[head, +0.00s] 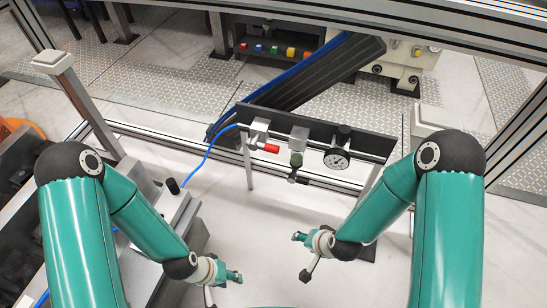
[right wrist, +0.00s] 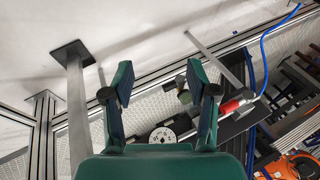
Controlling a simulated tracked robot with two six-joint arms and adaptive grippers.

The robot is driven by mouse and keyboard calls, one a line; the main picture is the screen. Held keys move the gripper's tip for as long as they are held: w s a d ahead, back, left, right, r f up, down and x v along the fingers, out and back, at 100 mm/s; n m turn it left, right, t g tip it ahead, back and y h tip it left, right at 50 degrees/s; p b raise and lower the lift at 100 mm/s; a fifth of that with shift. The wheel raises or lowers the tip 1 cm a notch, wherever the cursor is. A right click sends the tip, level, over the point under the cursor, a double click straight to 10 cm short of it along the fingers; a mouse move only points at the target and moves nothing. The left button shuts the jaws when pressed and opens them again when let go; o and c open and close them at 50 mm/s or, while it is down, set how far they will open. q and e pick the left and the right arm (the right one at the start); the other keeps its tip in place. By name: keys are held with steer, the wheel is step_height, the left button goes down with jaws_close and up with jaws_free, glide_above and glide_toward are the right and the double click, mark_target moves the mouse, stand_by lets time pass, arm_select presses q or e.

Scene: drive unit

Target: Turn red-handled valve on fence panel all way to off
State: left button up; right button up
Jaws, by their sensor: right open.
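The red-handled valve (head: 266,147) sits on the dark fence panel (head: 310,130) in the head view, its red handle pointing right and slightly down. In the right wrist view the red handle (right wrist: 232,105) lies right of my right gripper (right wrist: 158,82), whose two fingers are wide apart with nothing between them. In the head view my right gripper (head: 300,237) is in front of and below the panel, apart from the valve. My left gripper (head: 234,277) is lower and to the left, pointing right, also clear of the valve. Its finger opening is too small to judge.
A round gauge (head: 337,160) and a dark green-grey fitting (head: 297,170) sit right of the valve. A blue hose (head: 200,165) runs down left from the panel. Metal posts and rails frame the area. The floor between my arms and the panel is clear.

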steer(key=w+a+f+m+t+b, duration=0.2)
steer(key=w+m+t+b, duration=0.1)
steer(key=w+b, duration=0.3)
steer(key=w+a+f+m+t+b, duration=0.2)
steer(key=w+f+m+t+b, duration=0.15)
steer(key=w, duration=0.45)
steer(key=m+t+h+b, duration=0.2)
steer(key=m+t+b, duration=0.35)
steer(key=b, duration=0.45)
glide_toward(272, 151)
arm_select(q)
step_height(272, 151, down, 24)
steer(key=b, duration=0.1)
steer(key=shift+b, duration=0.3)
arm_select(e)
steer(key=shift+m+g, duration=0.3)
steer(key=shift+m, duration=0.1)
steer(key=x, duration=1.1)
steer(key=shift+w+a, duration=0.3)
steer(key=shift+w, duration=0.05)
steer(key=shift+c, duration=0.2)
jaws_close()
steer(key=shift+d+f, duration=0.15)
steer(key=shift+d, duration=0.4)
steer(key=shift+a, duration=0.2)
arm_select(q)
steer(key=shift+s+r, duration=0.1)
steer(key=shift+r, duration=0.15)
arm_select(e)
steer(key=shift+r, duration=0.2)
